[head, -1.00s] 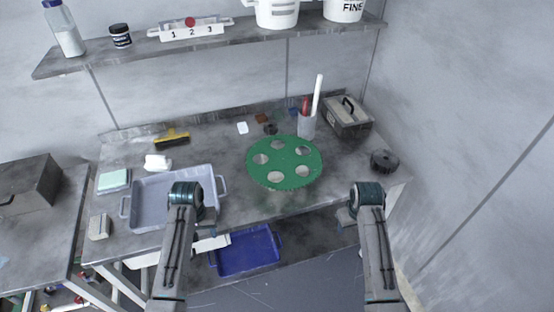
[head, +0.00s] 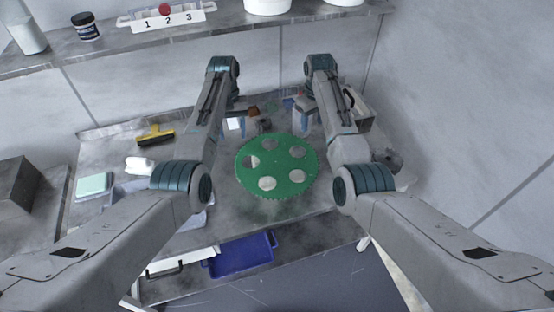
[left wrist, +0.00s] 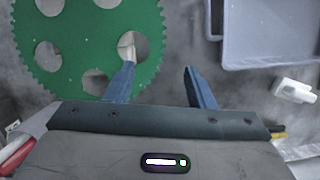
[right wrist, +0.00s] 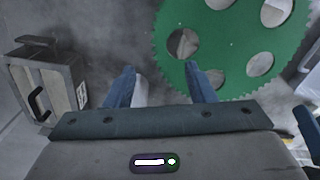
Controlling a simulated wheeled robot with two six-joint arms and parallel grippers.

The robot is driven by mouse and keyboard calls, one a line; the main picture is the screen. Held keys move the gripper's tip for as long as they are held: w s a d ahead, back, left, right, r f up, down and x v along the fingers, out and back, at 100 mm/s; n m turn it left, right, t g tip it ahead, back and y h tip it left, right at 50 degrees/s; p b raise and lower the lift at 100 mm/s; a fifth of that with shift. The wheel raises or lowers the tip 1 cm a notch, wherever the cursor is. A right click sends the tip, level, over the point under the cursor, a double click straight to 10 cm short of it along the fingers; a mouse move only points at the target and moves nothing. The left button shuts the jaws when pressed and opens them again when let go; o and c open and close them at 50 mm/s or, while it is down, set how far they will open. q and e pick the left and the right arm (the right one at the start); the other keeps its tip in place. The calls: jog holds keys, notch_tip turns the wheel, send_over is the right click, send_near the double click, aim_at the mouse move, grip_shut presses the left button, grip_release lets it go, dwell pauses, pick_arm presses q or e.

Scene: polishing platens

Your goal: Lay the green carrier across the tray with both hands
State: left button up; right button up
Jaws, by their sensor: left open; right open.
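The green carrier (head: 277,188), a toothed disc with several round holes, lies flat on the bench. The grey tray (left wrist: 270,30) shows in the left wrist view; in the head view my left arm hides most of it. My left gripper (head: 236,120) is open at the carrier's far left side. In the left wrist view one finger overlaps the carrier (left wrist: 90,45) and the other is outside its rim. My right gripper (head: 300,108) is open at the far right side. In the right wrist view one finger overlaps the rim of the carrier (right wrist: 225,60). Neither gripper holds anything.
A grey box with a handle (right wrist: 45,80) stands near my right gripper. A yellow brush (head: 155,135), a white object (head: 139,165) and a pale green block (head: 93,186) lie at the left. A blue bin (head: 241,257) sits below the bench. A shelf runs along the back wall.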

pick_arm(q)
send_near(238, 166)
jog(key=shift+w+f, duration=0.2)
jog(key=shift+f, duration=0.45)
pick_arm(e)
send_over(309, 148)
jog(key=f, duration=0.5)
jog(key=shift+w+d+f, duration=0.15)
jog(key=shift+w, duration=0.1)
pick_arm(q)
jog(key=x, duration=0.2)
jog(key=s+x, duration=0.1)
jog(key=x, duration=0.1)
jog(key=shift+s+f, duration=0.1)
jog(key=shift+f, duration=0.1)
pick_arm(e)
jog(key=f, duration=0.4)
jog(key=shift+s+f, duration=0.25)
jog(key=shift+s, duration=0.1)
pick_arm(q)
jog(key=shift+f, duration=0.8)
pick_arm(e)
jog(key=shift+w+f, duration=0.2)
jog(key=shift+f, duration=0.6)
pick_arm(q)
jog(key=shift+r, duration=0.1)
pick_arm(e)
jog(key=shift+s+r, duration=0.1)
